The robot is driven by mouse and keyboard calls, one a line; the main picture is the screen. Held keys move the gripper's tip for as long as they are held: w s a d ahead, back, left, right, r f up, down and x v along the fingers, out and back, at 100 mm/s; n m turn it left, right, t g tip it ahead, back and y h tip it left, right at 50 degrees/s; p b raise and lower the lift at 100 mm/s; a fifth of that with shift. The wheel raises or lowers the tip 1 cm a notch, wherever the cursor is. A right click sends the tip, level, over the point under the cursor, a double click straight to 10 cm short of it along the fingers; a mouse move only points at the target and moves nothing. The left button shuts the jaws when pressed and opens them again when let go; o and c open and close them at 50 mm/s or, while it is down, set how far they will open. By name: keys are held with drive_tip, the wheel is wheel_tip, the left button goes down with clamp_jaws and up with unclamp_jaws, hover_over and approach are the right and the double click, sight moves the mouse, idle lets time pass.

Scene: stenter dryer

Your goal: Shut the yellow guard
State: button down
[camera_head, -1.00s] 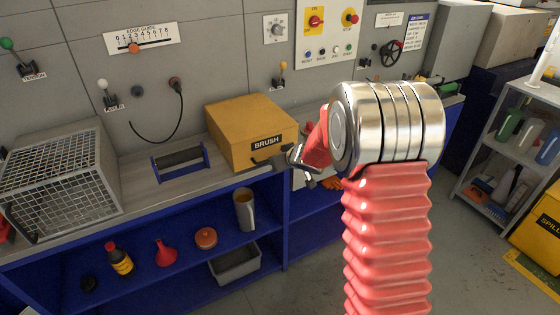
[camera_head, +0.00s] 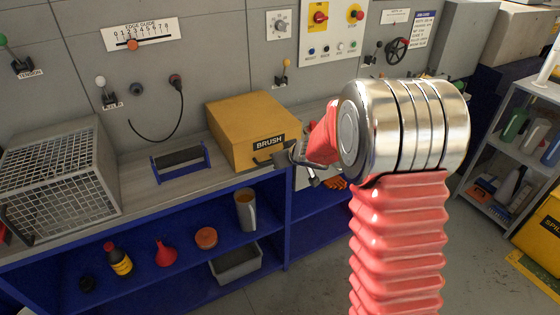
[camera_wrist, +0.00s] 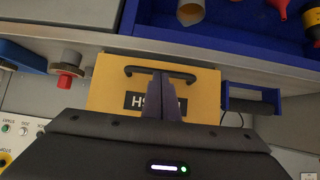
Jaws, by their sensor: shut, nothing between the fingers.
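The yellow guard (camera_head: 250,112) is a box-like cover with a BRUSH label and a black handle on its front. It sits low on the bench, its front facing me. The wrist view shows the guard (camera_wrist: 205,90) with its black handle (camera_wrist: 185,75) and the label upside down. My gripper (camera_head: 276,160) is shut and empty in front of the guard's front face. In the wrist view my gripper's fingertips (camera_wrist: 161,73) overlap the handle bar and cover part of the label. I cannot tell whether they touch it.
A wire-mesh cage (camera_head: 58,175) stands at the bench's left end. The blue shelf below holds a jug (camera_head: 246,208), a grey bin (camera_head: 236,262) and other small items. A control panel (camera_head: 333,30) is above.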

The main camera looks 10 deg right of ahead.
drive_tip(key=s+d+f, duration=0.2)
drive_tip(key=s, duration=0.7)
drive_tip(key=shift+s+d+f, duration=0.15)
drive_tip(key=shift+d, duration=0.2)
idle(0.3)
